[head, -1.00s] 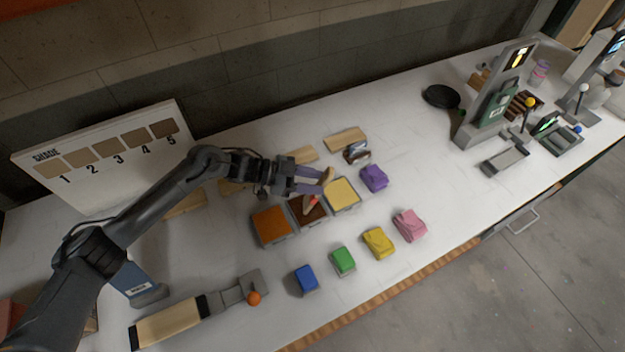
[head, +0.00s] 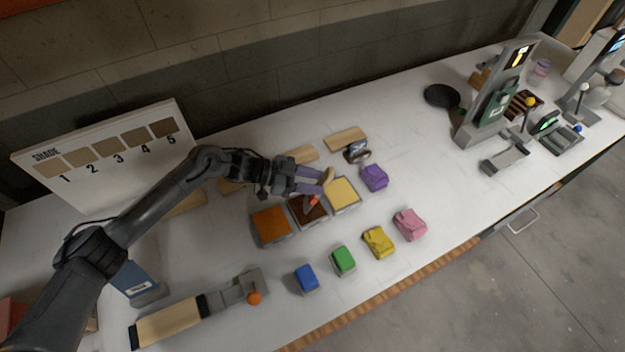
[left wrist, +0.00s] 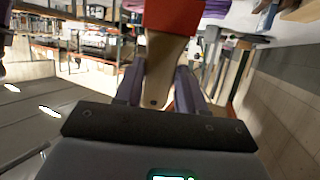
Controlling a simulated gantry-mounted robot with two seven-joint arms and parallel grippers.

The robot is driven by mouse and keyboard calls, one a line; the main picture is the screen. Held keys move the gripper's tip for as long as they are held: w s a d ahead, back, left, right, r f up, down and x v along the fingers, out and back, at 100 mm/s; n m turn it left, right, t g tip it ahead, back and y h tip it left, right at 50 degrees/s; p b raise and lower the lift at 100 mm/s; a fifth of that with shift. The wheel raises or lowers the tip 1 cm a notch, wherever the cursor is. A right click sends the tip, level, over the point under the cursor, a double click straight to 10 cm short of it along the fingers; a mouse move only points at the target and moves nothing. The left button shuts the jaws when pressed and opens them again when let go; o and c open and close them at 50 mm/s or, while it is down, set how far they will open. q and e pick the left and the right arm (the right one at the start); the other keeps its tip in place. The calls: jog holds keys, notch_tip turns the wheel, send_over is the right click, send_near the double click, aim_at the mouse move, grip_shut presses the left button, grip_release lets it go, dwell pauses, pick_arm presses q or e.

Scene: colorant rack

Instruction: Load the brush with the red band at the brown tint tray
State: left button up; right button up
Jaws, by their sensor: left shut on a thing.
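My left gripper (head: 322,185) is shut on the brush's pale wooden handle (head: 329,178). The brush's red band (head: 314,200) shows below the fingers, over the brown tint tray (head: 307,213). In the left wrist view the pale handle (left wrist: 163,65) is between the two fingers (left wrist: 160,85), with the red band (left wrist: 175,15) at the top edge. The brush head (head: 308,207) is small and dark at the brown tray; I cannot tell whether it touches the tint. My right gripper is not in view.
An orange-brown tray (head: 271,225) and a pale yellow tray (head: 342,192) flank the brown one. Blue (head: 306,278), green (head: 343,260), yellow (head: 378,242), pink (head: 410,223) and purple (head: 374,177) items lie around.

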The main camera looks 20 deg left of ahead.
pick_arm(q)
jog(key=shift+f, duration=0.1)
dwell(0.4)
notch_tip(320, 180, up, 7)
jog(key=p, duration=0.6)
dwell(0.9)
